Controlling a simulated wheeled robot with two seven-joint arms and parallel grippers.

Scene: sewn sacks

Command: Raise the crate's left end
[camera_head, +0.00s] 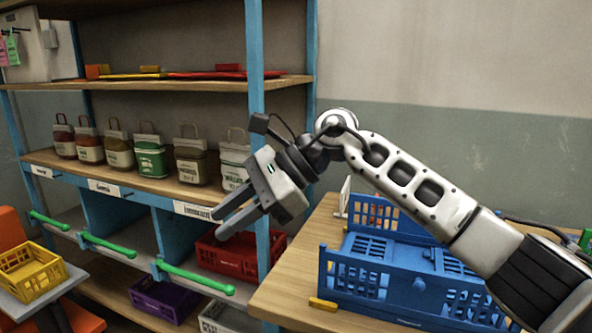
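A blue crate (352,291) with slotted walls stands on a wooden table at the right. Its left end (323,268) shows clear of the arm and looks level with the rest, resting on the table. My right arm crosses in front of the crate's upper right part and hides some of it. My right gripper (216,226) is up and to the left of the crate, apart from it, in front of the shelf post. Its two fingers are spread with nothing between them. My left gripper is not in view.
A small yellow block (322,304) lies by the crate's front left corner. A blue-framed shelf (257,60) stands left of the table, holding several sacks (151,157), a red crate (228,256) and a purple crate (164,298). A yellow basket (31,275) is far left. The table's front left is bare.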

